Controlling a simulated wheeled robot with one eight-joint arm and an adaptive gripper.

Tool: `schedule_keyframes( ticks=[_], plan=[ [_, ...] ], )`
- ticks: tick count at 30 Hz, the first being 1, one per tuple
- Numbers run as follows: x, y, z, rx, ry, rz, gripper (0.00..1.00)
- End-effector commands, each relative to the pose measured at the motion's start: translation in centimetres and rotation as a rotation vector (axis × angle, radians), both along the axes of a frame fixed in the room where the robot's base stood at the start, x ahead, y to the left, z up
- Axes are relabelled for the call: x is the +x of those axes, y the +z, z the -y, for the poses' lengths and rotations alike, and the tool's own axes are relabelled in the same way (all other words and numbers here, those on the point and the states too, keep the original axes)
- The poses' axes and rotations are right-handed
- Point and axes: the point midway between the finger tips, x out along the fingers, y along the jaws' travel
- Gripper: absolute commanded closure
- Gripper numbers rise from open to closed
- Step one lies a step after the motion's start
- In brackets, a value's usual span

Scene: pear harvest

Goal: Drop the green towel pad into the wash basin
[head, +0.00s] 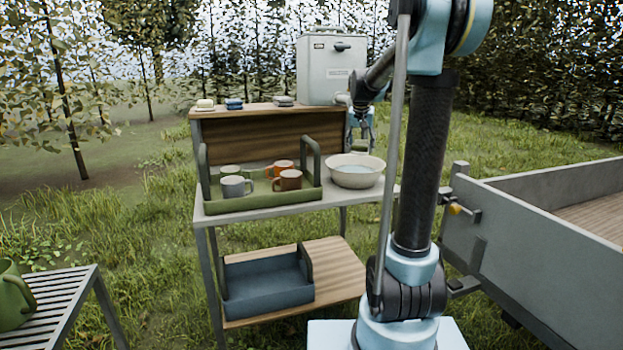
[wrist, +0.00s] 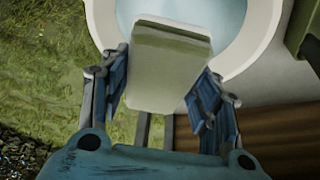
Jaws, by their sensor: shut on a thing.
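The green towel pad (wrist: 168,65) is a pale green, folded block between my fingers in the wrist view. My gripper (wrist: 162,84) is shut on it, one blue finger at each side. The wash basin (head: 355,181) is a cream bowl with water at the right end of the table's top. It also shows in the wrist view (wrist: 265,40), with the pad's far end overlapping its opening. In the head view my gripper (head: 361,143) hangs pointing down just above the basin. I cannot make out the pad there.
A green tray (head: 265,202) with several mugs stands left of the basin. A raised wooden shelf (head: 265,107) behind holds folded cloths and a metal tank (head: 331,65). A blue-grey tray (head: 268,290) sits below. A trailer (head: 530,250) stands at right.

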Motion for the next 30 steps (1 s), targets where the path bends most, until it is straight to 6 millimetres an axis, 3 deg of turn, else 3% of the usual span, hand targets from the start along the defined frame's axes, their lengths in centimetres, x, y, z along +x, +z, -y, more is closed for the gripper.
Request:
schedule_keyframes(
  ticks=[15,27,28,30],
  plan=[
    [0.0,-4.7,-0.2,0.0,0.002,0.0,0.63],
    [0.0,-5.3,-0.1,0.0,0.002,0.0,0.63],
    [0.0,-5.2,-0.1,0.0,0.002,0.0,0.42],
    [0.0,-5.2,-0.1,0.001,0.001,0.0,0.26]
  ],
)
